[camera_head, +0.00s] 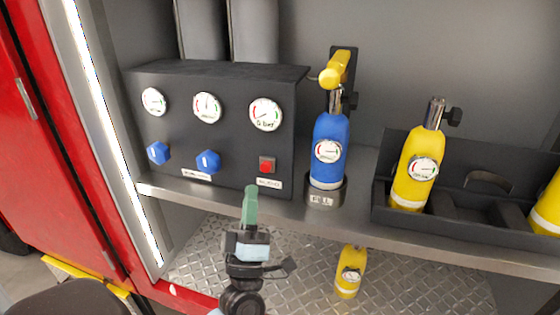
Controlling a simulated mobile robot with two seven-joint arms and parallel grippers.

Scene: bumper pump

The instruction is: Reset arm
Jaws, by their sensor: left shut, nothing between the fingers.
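My left gripper (250,205) is in the lower middle of the head view, its greenish fingers together and pointing up at the front of the shelf, with nothing seen between them. Behind it stands a black control panel (225,105) with three gauges, two blue knobs (208,162) and a red button (267,165). The gripper is below and slightly left of the red button. A blue bottle (328,150) with a gauge stands upright in a dark round holder right of the panel. My right gripper is not in view.
A yellow handle (338,70) sits above the blue bottle. A black rack (480,213) on the right holds a yellow bottle (413,165) and another at the picture's edge. Another yellow bottle (348,280) is below the shelf (350,217). A red door (60,130) stands left.

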